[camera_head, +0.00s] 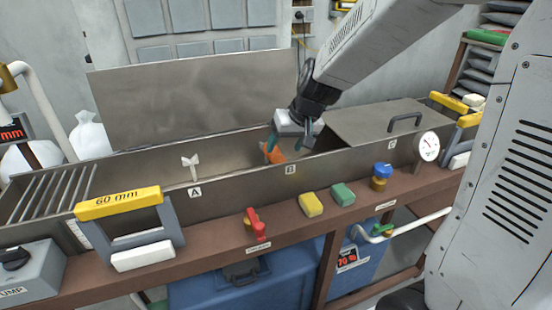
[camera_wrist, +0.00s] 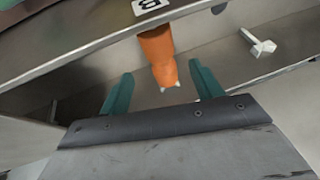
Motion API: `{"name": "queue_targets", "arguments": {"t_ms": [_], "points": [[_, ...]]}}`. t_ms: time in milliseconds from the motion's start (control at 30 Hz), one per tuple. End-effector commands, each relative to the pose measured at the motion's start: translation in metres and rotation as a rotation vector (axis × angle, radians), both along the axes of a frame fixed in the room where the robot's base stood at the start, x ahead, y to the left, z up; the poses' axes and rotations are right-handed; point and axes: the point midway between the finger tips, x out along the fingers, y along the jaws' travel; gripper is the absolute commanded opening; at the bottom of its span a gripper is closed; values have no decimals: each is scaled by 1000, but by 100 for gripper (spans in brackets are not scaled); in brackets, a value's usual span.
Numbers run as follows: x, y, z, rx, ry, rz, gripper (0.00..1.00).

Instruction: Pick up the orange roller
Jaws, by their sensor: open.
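The orange roller (camera_wrist: 158,57) is inside the metal trough, below the B label in the wrist view. It lies ahead of and between the two teal fingers of my gripper (camera_wrist: 161,90). The fingers are open, with a gap between each finger and the roller. In the head view the orange roller (camera_head: 272,153) shows as a small patch in the trough, partly covered by my gripper (camera_head: 287,140). I cannot tell from the views how much height separates the fingertips from it.
The metal trough (camera_head: 230,190) has a front wall along the bench and a raised lid behind. A closed lid (camera_head: 370,128) with a handle covers the right section. A white wing-shaped piece (camera_head: 190,166) lies left of the roller. Sponges and valves line the front ledge.

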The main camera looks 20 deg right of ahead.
Motion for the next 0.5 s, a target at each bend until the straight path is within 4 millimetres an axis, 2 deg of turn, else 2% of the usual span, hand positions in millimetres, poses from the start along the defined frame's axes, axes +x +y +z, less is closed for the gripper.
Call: {"name": "queue_targets", "arguments": {"t_ms": [300,500], "points": [[17,9,-41,0,4,1,65],[21,11,-49,0,1,0,65]]}}
